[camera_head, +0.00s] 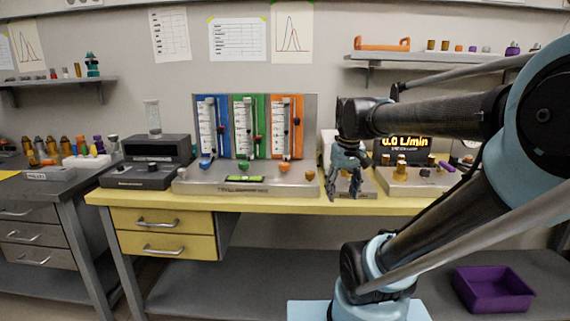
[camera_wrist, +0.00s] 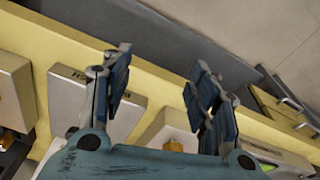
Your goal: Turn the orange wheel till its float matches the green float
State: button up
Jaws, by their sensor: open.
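The flowmeter stand (camera_head: 215,187) on the bench has blue, green and orange panels, each with a scale and a vertical tube. The orange wheel (camera_head: 285,168) sits low in front of the orange panel (camera_head: 284,110). The green wheel (camera_head: 243,167) is to its left. A small dark float or marker (camera_head: 297,121) shows high on the orange panel, and a reddish one (camera_head: 257,138) shows lower on the green panel; both are too small to read exactly. My gripper (camera_head: 345,188) is to the right of the orange wheel, pointing down, apart from it. The wrist view shows its fingers (camera_wrist: 160,95) spread and empty.
A display (camera_head: 405,143) reading "0.0 L/min" and a box with brass knobs (camera_head: 415,178) stand right of my gripper. A dark device (camera_head: 150,172) stands left of the stand. The yellow bench edge (camera_head: 260,203) runs in front. A purple bin (camera_head: 495,290) is below.

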jog(key=w+a+r+n, duration=0.3)
jog(key=w+a+r, duration=0.4)
jog(key=w+r, duration=0.45)
jog(key=n+g, duration=0.2)
send_near(285, 163)
notch_tip(285, 163, down, 9)
jog(key=shift+a+f, duration=0.15)
jog(key=c, duration=1.1)
